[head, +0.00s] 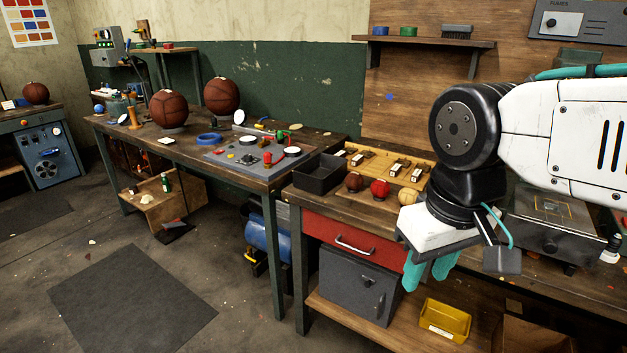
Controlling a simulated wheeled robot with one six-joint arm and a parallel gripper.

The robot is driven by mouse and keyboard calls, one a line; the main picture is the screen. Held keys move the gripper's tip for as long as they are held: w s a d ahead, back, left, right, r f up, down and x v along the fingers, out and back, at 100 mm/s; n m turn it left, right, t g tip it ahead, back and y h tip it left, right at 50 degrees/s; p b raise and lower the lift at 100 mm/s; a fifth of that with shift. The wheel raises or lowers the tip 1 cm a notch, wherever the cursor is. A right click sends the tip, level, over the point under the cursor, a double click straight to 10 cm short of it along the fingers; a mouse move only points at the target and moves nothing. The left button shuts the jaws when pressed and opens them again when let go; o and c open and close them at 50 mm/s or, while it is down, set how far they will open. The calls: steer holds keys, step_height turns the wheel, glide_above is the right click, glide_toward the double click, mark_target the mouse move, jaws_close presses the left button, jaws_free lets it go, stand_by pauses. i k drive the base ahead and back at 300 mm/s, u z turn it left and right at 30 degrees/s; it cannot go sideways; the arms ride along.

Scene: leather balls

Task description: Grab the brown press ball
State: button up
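A small brown ball (353,182) sits on the right-hand workbench, at the left end of a row with a red ball (380,188) and a tan ball (407,197). Larger brown balls stand on the left-hand bench, one nearer (169,109) and one further back (221,95). Another brown ball (35,93) is on the far-left bench. My gripper (426,276) points down in front of the right bench, to the right of and lower in the picture than the small brown ball. Its teal fingers are apart with nothing seen between them.
A black open bin (318,174) stands left of the small balls, and a wooden board with metal fittings (391,163) lies behind them. A yellow bin (444,320) is on the lower shelf. The floor (130,300) at left is mostly clear.

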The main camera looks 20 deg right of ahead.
mark_target(354, 180)
steer(key=z, duration=0.05)
steer(key=i, duration=0.95)
steer(key=z, duration=0.5)
